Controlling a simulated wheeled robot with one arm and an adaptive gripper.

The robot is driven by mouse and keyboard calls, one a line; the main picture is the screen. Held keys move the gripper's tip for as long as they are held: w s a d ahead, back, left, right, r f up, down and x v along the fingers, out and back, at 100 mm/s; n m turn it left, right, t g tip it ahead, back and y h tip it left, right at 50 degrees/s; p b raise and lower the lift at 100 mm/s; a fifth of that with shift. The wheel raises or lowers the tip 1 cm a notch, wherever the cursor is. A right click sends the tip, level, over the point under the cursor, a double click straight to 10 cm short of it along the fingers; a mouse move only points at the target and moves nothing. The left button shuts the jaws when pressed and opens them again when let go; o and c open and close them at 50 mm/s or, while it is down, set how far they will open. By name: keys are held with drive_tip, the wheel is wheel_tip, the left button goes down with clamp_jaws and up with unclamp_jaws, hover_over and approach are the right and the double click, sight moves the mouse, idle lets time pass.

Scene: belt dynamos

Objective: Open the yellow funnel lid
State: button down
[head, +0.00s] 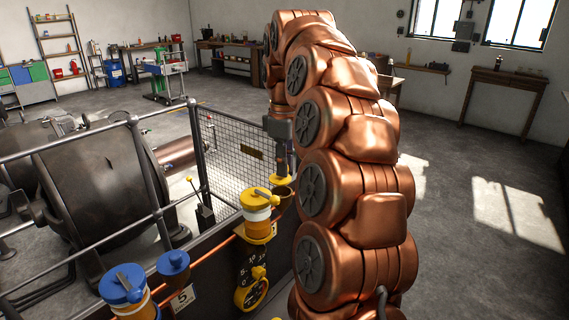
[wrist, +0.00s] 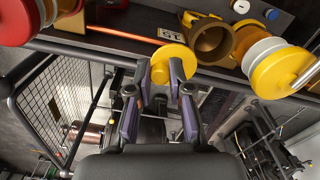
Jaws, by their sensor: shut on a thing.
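The yellow funnel lid (wrist: 173,52) is a round yellow disc with a knob, in the wrist view just left of the open brass-coloured funnel (wrist: 211,40). The funnel's mouth is uncovered and dark inside. My gripper (wrist: 161,72) has its purple-padded fingers shut on the lid's knob, one on each side. In the head view the lid (head: 279,179) shows below my gripper (head: 281,172), by the funnel's mouth (head: 285,193). Whether the lid is still joined to the funnel by a hinge is hidden.
A yellow-capped jar (head: 256,207) stands close beside the funnel. A blue-capped jar (head: 122,287) and a blue funnel (head: 173,264) are at the lower left. A railing (head: 146,150) and mesh panel (head: 233,150) stand behind. Open floor lies right of my arm.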

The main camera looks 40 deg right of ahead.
drive_tip(key=c, duration=1.1)
unclamp_jaws()
drive_tip(key=shift+o, duration=0.2)
